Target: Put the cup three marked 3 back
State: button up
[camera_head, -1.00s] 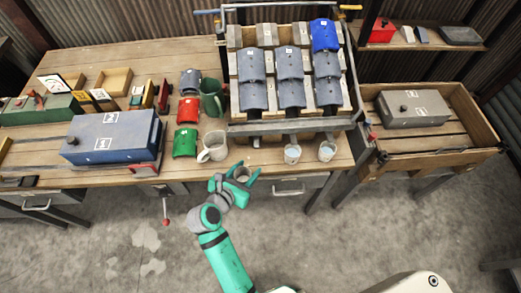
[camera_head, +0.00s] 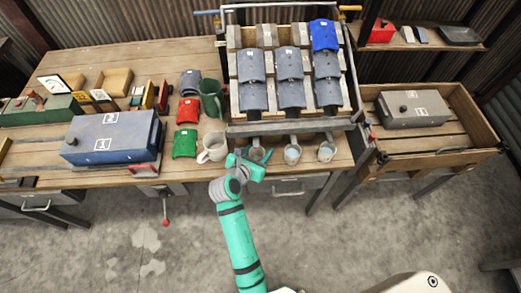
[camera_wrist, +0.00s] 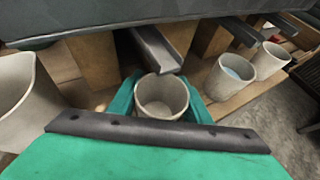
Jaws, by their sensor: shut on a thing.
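A small pale grey cup (camera_wrist: 162,96) sits upright between the teal fingers of my gripper (camera_wrist: 160,100), which is shut on it. In the head view my gripper (camera_head: 256,162) is at the table's front edge, with the cup (camera_head: 257,154) below the left chute of the rack. In the wrist view the end of a metal chute (camera_wrist: 157,50) is just behind and above the cup. Two similar cups (camera_head: 292,154) (camera_head: 326,151) stand to the right under the other chutes. No number on the held cup can be read.
A larger pale mug (camera_head: 212,148) stands close to the left of my gripper; it also shows in the wrist view (camera_wrist: 22,95). The rack (camera_head: 240,128) with blue-grey curved pieces rises behind. A blue case (camera_head: 110,135) lies farther left.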

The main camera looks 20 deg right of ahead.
jog(key=shift+f, duration=0.15)
jog(key=o, duration=1.1)
